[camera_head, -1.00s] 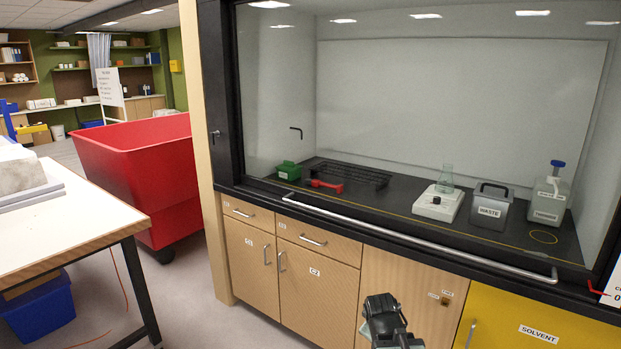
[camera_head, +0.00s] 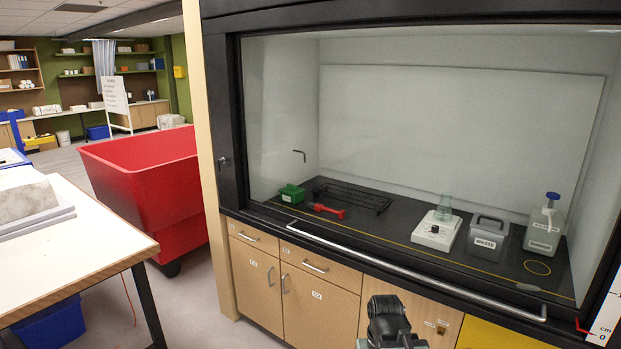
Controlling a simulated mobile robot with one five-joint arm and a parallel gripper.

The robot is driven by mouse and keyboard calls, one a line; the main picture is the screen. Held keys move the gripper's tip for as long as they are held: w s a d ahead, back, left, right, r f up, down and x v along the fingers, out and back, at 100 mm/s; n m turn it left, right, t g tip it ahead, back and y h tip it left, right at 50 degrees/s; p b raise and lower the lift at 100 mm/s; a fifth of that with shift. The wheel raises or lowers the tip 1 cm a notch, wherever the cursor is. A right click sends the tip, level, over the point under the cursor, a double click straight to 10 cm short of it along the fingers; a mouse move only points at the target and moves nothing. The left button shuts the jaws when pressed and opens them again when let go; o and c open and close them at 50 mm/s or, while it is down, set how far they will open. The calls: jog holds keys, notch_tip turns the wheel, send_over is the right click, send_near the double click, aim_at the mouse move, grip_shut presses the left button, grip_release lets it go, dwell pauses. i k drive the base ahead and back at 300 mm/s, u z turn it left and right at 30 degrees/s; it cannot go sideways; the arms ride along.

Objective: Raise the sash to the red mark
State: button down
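The fume hood's sash (camera_head: 430,120) is a large clear pane. Its long silver handle bar (camera_head: 400,266) runs along the lower edge, close above the front sill, so the sash looks fully down. At the lower right a white cm scale (camera_head: 606,318) shows a 0, with a small red pointer (camera_head: 583,327) beside it. No separate red mark shows on the visible part of the scale. My gripper (camera_head: 388,318) is at the bottom centre, in front of the cabinets and below the bar, apart from it. Its fingertips cannot be made out.
A red cart (camera_head: 150,180) and a white-topped table (camera_head: 90,235) stand left.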

aim_at(546, 307)
jog(key=k, duration=1.35)
jog(key=u, duration=0.4)
jog(key=i, duration=1.9)
jog(key=u, duration=0.35)
